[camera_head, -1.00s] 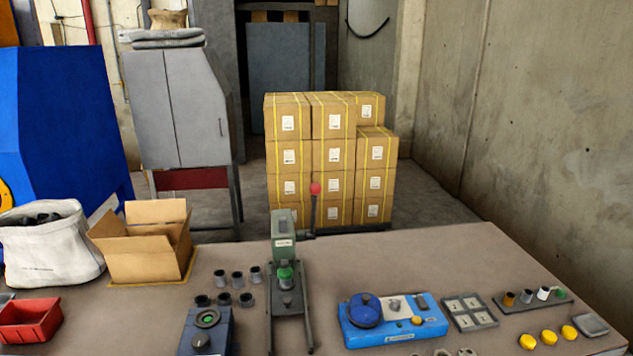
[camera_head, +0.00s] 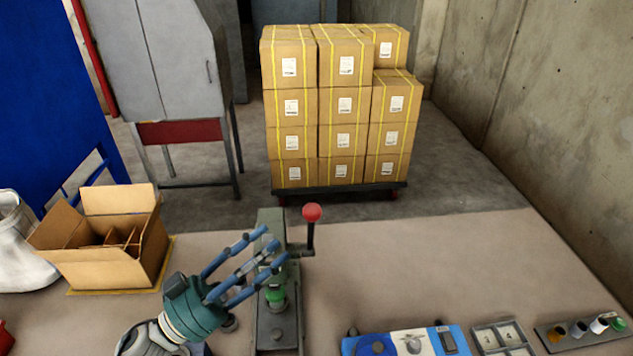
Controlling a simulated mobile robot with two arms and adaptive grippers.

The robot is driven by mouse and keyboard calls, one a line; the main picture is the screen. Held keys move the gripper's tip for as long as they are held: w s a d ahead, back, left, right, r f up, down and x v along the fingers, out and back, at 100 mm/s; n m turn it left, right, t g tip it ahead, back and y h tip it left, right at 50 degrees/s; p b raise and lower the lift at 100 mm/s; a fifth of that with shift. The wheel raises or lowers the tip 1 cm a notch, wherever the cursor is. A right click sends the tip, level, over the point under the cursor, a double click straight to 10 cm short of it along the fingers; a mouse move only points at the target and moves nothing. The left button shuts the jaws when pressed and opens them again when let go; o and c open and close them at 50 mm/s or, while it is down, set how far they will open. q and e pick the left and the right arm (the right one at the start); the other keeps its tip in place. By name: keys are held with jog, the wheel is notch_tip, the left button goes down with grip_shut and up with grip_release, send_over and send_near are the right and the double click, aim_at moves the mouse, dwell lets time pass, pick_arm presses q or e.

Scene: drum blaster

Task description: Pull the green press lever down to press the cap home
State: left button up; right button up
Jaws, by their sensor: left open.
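The green press (camera_head: 268,216) stands upright on the workbench (camera_head: 410,265). Its lever (camera_head: 310,238) is a dark upright rod on the press's right side, topped by a red ball knob (camera_head: 312,212). A green cap (camera_head: 275,295) shows low in the press, under the head. My left gripper (camera_head: 266,246) comes from the lower left with its blue fingers spread, open and empty. The fingers cover part of the press head, and their tips lie left of the lever in the picture, apart from the knob. My right gripper is not in view.
An open cardboard box (camera_head: 105,270) stands at the left beside a white sack (camera_head: 15,245). A blue fixture (camera_head: 405,343), a grey tray (camera_head: 503,338) and a rack of small parts (camera_head: 580,332) lie at the front right. The bench right of the lever is clear.

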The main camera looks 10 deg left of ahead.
aim_at(313, 209)
pick_arm(q)
jog(key=w+d+r+p, duration=0.2)
jog(key=d+r, duration=0.1)
jog(key=shift+d, duration=0.1)
jog(key=p+x, duration=0.1)
jog(key=x, duration=0.2)
jog(key=shift+d+p, duration=0.15)
jog(key=shift+p, duration=0.15)
jog(key=shift+f+p+x, duration=0.15)
jog(key=shift+p+x, duration=0.1)
jog(key=shift+x, duration=0.55)
jog(key=shift+f+p+x, duration=0.15)
jog(key=shift+p+x, duration=0.1)
jog(key=shift+x, duration=0.5)
jog(key=shift+w, duration=0.15)
jog(key=c, duration=0.3)
grip_shut()
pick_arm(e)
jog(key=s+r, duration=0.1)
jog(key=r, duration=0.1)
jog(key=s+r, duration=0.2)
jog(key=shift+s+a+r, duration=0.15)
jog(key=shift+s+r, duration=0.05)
